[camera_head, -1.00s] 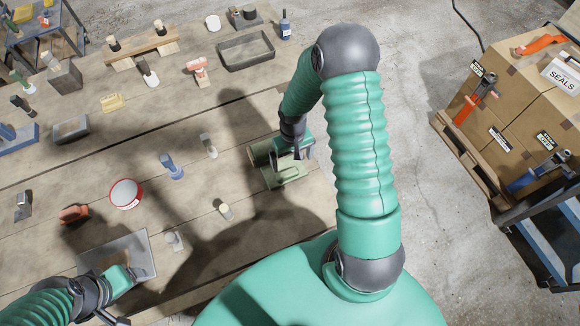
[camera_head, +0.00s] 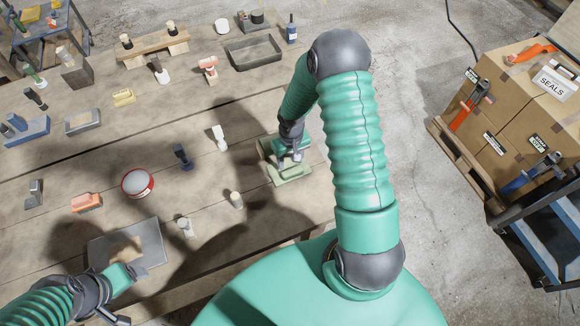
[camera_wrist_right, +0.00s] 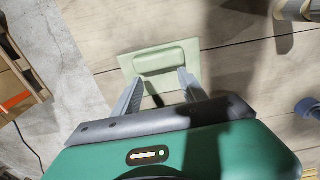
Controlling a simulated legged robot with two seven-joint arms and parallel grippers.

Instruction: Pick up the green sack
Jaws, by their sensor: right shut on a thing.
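The green sack (camera_head: 291,173) is pale green and lies at the right end of the timber table, under my right gripper (camera_head: 290,158). In the right wrist view the sack (camera_wrist_right: 160,60) shows a flat sheet with a raised, padded middle. My right gripper's two fingers (camera_wrist_right: 157,84) reach down to its near edge and are shut on it. The sack looks to be at table level; I cannot tell if it is clear of the wood. My left gripper (camera_head: 133,274) is over a grey tray at lower left; its jaws are too small to judge.
The timber table (camera_head: 150,150) holds a round red-and-white tin (camera_head: 137,183), a dark empty tray (camera_head: 253,51), the grey tray (camera_head: 150,240) and several small tools and blocks. At right, cardboard boxes (camera_head: 510,100) stand on a pallet cart. Bare floor lies between.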

